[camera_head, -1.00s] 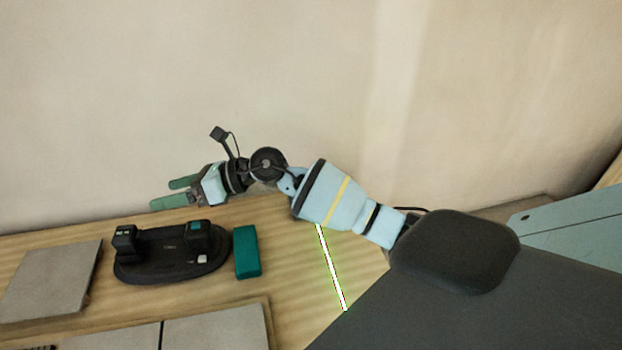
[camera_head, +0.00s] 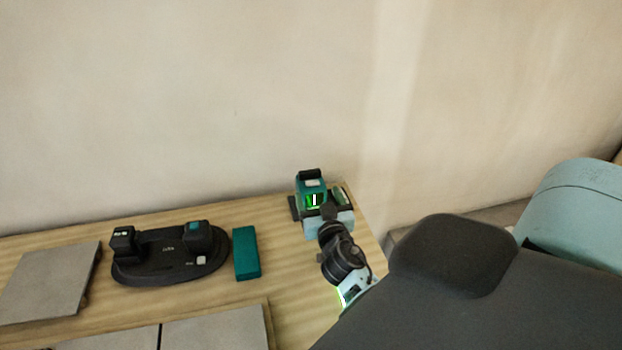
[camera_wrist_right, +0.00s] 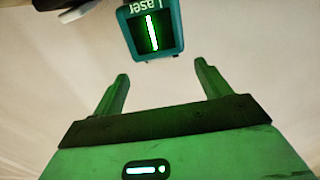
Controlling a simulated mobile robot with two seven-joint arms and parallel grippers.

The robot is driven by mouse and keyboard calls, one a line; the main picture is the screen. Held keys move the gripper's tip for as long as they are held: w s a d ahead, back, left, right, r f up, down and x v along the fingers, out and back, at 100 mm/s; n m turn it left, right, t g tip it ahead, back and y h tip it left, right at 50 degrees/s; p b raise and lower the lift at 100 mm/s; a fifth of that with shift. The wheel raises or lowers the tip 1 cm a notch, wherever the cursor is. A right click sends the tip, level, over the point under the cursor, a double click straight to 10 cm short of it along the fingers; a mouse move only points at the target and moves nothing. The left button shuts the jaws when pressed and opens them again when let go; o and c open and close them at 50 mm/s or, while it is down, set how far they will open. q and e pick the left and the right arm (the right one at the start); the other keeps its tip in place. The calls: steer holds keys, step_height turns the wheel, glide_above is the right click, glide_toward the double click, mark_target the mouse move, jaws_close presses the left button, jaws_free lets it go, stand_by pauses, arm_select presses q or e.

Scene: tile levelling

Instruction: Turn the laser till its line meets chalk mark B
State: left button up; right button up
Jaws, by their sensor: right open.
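The laser (camera_head: 312,183) is a teal box with a dark top, at the back right of the table. A bright line glows in its green-lit front window. In the right wrist view the laser (camera_wrist_right: 153,30) appears upside down, ahead of the fingers. My right gripper (camera_head: 317,203) is in front of the laser, its fingers towards it. In the wrist view the gripper (camera_wrist_right: 161,72) is open, with nothing between its fingertips. Green light falls on my right wrist, and the line on the table is hidden behind my arm. Chalk mark B cannot be made out. My left gripper is out of view.
A black oval stand (camera_head: 168,268) with two upright blocks sits left of a teal block (camera_head: 246,253). Grey tiles (camera_head: 48,282) lie at the left and front (camera_head: 215,330). The wooden table (camera_head: 262,212) is bare between teal block and laser. A wall rises behind.

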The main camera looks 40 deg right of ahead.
mark_target(313, 184)
steer(key=shift+w+d, duration=0.2)
steer(key=shift+w, duration=0.15)
steer(key=shift+p+x, duration=0.3)
steer(key=shift+x, duration=3.25)
